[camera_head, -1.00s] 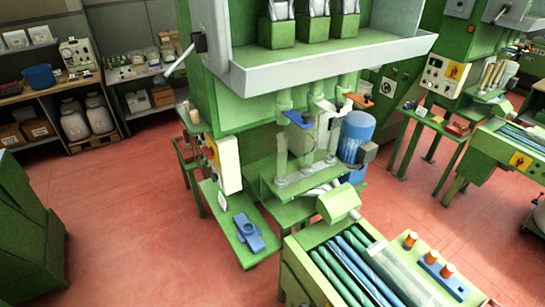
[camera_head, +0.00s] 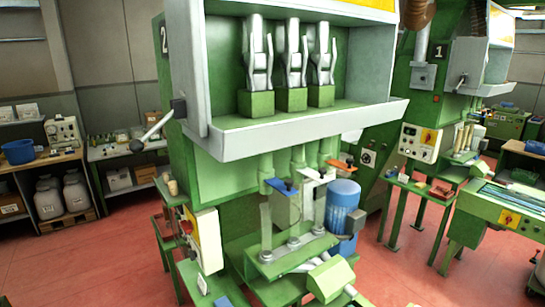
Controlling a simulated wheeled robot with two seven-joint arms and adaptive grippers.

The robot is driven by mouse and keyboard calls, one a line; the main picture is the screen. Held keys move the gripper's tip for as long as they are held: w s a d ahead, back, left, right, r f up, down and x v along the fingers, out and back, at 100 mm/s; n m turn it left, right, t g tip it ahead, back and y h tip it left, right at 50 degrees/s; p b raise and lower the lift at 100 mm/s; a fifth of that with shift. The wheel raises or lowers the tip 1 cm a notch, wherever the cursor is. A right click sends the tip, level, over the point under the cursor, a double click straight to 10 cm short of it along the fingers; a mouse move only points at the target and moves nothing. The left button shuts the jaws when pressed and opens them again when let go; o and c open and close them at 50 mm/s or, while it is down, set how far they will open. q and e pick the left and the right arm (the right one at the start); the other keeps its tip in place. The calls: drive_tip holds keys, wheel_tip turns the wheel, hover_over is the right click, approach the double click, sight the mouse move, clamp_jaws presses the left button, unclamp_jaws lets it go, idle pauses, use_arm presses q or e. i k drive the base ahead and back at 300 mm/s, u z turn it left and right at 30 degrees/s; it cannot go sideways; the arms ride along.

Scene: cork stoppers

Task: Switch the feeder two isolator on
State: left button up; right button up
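The large green machine marked "2" (camera_head: 164,40) stands in the middle of the head view. A pale control box (camera_head: 208,240) is on its left side, seen nearly edge-on. A red knob (camera_head: 186,227) sticks out from the box's left-facing side; its on or off position cannot be told. A grey lever (camera_head: 158,126) with a black block at its upper end is fixed higher on the same side. I cannot tell which of these is the isolator. Neither of my grippers is in view.
Another green machine, marked "1" (camera_head: 438,50), stands at the right with a red-and-yellow switch (camera_head: 429,137) on its panel. A blue motor (camera_head: 342,206) stands beside machine two. Red floor (camera_head: 105,262) is clear at lower left.

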sight(187, 226)
drive_tip(key=u, duration=0.35)
drive_tip(key=k, duration=0.5)
drive_tip(key=u, duration=0.8)
drive_tip(key=i, duration=1)
drive_tip(key=z, duration=0.6)
